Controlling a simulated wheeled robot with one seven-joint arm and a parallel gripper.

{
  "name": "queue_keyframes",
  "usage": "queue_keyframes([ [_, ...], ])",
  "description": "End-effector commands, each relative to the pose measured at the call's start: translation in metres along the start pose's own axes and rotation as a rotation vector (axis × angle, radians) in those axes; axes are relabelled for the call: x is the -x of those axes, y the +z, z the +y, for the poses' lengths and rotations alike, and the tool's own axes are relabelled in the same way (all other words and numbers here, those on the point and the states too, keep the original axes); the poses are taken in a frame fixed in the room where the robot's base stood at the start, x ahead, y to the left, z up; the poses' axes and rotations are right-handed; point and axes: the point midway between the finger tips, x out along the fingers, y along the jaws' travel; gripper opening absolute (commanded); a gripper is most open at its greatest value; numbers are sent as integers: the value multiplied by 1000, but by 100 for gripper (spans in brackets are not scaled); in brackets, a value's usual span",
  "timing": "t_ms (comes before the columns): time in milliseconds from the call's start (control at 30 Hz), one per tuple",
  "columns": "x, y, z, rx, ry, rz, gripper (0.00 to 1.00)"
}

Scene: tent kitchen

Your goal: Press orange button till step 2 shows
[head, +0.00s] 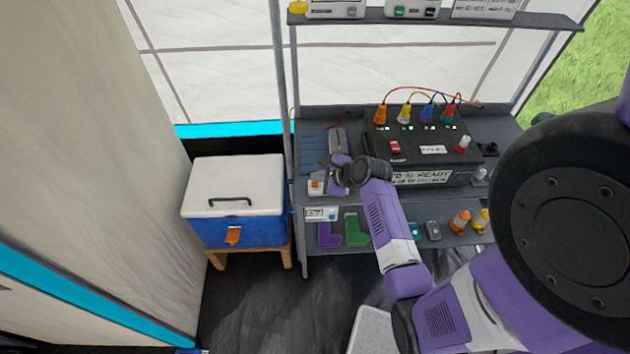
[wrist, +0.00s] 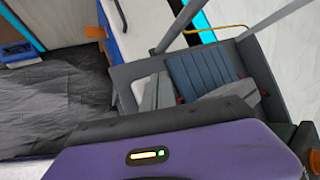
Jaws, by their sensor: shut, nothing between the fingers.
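In the head view a small orange button (head: 314,184) shows on a pale unit at the left front of the grey bench. My gripper (head: 332,184) is right beside it, shut and empty, at the end of my purple arm. I cannot tell whether it touches the button. A small white display unit (head: 322,213) hangs just below the bench edge; its text is too small to read. In the wrist view my purple gripper housing fills the bottom and hides what lies under it. No step number is readable in either view.
A black box (head: 420,148) with coloured plugs and a lit display stands right of my gripper. A blue ribbed mat (head: 313,150) lies at the bench's left, also in the wrist view (wrist: 195,75). A blue and white cooler (head: 235,200) stands left.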

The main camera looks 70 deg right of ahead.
Motion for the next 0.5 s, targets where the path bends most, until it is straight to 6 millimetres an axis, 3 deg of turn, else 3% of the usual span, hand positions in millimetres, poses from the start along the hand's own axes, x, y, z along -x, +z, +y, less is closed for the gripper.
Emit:
queue_keyframes([
  [500, 8, 6, -6, 0, 0, -1, 0],
])
